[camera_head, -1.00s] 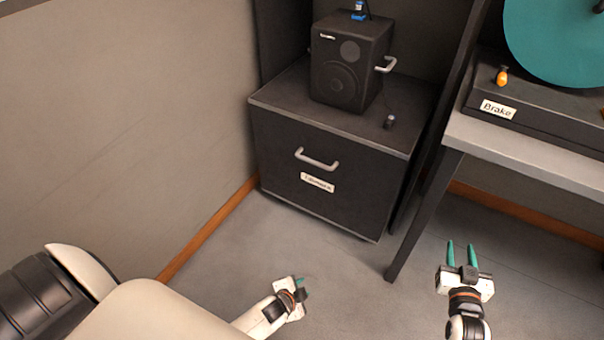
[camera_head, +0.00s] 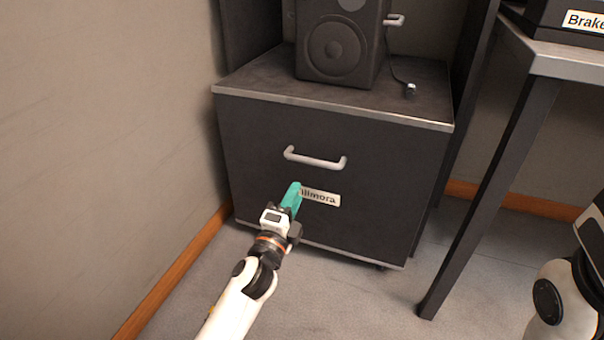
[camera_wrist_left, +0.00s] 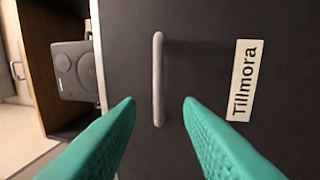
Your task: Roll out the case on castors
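The case on castors is a dark box (camera_head: 390,170) with a light-edged top and a label reading "Tillmora" (camera_head: 320,197). It stands against the left wall, with a castor just visible under its lower right edge. Its light bar handle (camera_head: 315,158) is on the front. My left gripper (camera_head: 292,196) is in front of the case, just below the handle in the head view. In the left wrist view its teal fingers (camera_wrist_left: 158,105) are open, and the handle (camera_wrist_left: 158,80) shows between them, not gripped. My right gripper is out of view.
A black speaker (camera_head: 340,45) with a side handle stands on the case, with a cable and small plug (camera_head: 409,90) beside it. A table leg (camera_head: 490,200) stands to the right. The floor (camera_head: 330,300) in front is clear.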

